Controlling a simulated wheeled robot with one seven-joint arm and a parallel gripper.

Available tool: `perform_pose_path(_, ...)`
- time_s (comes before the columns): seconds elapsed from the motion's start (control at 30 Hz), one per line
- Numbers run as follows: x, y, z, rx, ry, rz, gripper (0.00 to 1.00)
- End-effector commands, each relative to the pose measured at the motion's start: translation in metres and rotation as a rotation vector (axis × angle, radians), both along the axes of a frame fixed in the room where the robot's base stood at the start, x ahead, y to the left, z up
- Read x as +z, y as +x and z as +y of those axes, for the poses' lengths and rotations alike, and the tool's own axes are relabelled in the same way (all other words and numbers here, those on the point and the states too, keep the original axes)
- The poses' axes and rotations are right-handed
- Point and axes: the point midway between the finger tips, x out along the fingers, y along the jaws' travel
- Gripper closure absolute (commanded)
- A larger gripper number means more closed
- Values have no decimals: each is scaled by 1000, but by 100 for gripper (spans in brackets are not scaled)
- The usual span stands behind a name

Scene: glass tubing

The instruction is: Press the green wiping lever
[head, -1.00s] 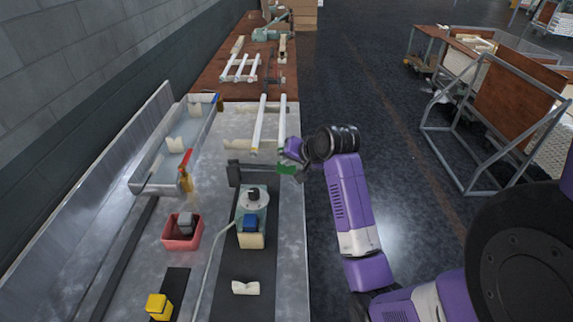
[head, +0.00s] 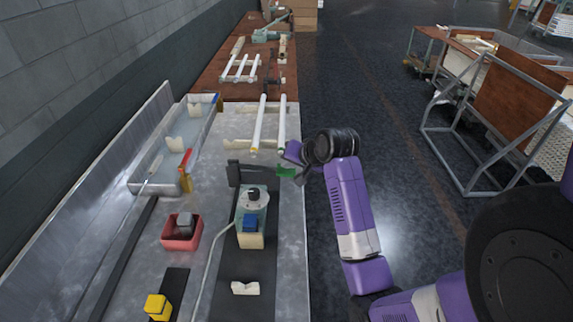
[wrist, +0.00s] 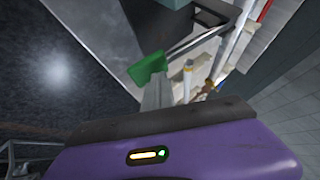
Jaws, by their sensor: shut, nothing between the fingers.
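The green lever pad (head: 285,173) sits on the end of a dark arm at the bench's right edge, to the right of the dark-and-white machine (head: 253,200). In the wrist view the green pad (wrist: 148,68) is at the upper middle, on a thin metal rod. My gripper (head: 298,177) is shut and empty, just right of the pad in the head view. In the wrist view the grey fingers (wrist: 157,92) reach up to the pad's lower edge. I cannot tell whether they touch it.
Glass tubes (head: 258,125) lie on the bench beyond the lever. Open floor (head: 345,110) lies right of the bench.

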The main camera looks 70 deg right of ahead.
Motion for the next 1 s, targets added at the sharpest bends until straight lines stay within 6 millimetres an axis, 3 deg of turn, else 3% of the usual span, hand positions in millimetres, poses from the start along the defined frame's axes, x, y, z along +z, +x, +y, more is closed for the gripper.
perform_pose_path(1.0,-13,-1,0,-1,2,2,100)
